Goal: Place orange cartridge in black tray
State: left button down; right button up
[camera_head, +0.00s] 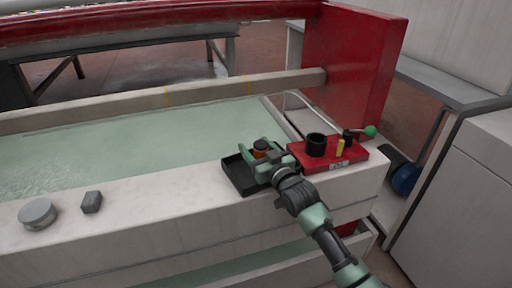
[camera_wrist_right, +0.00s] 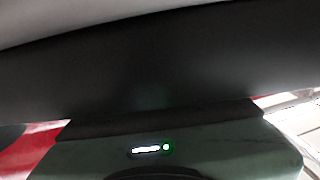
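The orange cartridge (camera_head: 260,153) has a dark cap and stands between the green fingers of my right gripper (camera_head: 264,152) in the head view. The fingers appear closed around it, though their contact is partly hidden. The black tray (camera_head: 237,177) lies below on the white ledge. The cartridge is over the tray's right part; whether its bottom touches the tray is hidden. The right wrist view is mostly filled by a dark surface, and the cartridge cannot be made out there. My left gripper is not in view.
A red block (camera_head: 345,158) with a black cup (camera_head: 316,145), a yellow piece (camera_head: 340,147) and a green-knobbed lever (camera_head: 370,131) stands right of the tray. A grey round knob (camera_head: 37,213) and a dark block (camera_head: 91,202) sit on the left ledge. A water basin (camera_head: 130,145) lies behind.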

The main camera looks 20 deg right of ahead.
jog(key=shift+r, duration=0.2)
jog(key=s, duration=0.1)
jog(key=s+p, duration=0.1)
jog(key=shift+s+d, duration=0.3)
jog(key=s, duration=0.3)
jog(key=s+d, duration=0.1)
jog(key=s, duration=0.2)
jog(key=s+p, duration=0.1)
jog(key=s, duration=0.2)
jog(key=shift+s+d, duration=0.1)
jog(key=shift+d, duration=0.3)
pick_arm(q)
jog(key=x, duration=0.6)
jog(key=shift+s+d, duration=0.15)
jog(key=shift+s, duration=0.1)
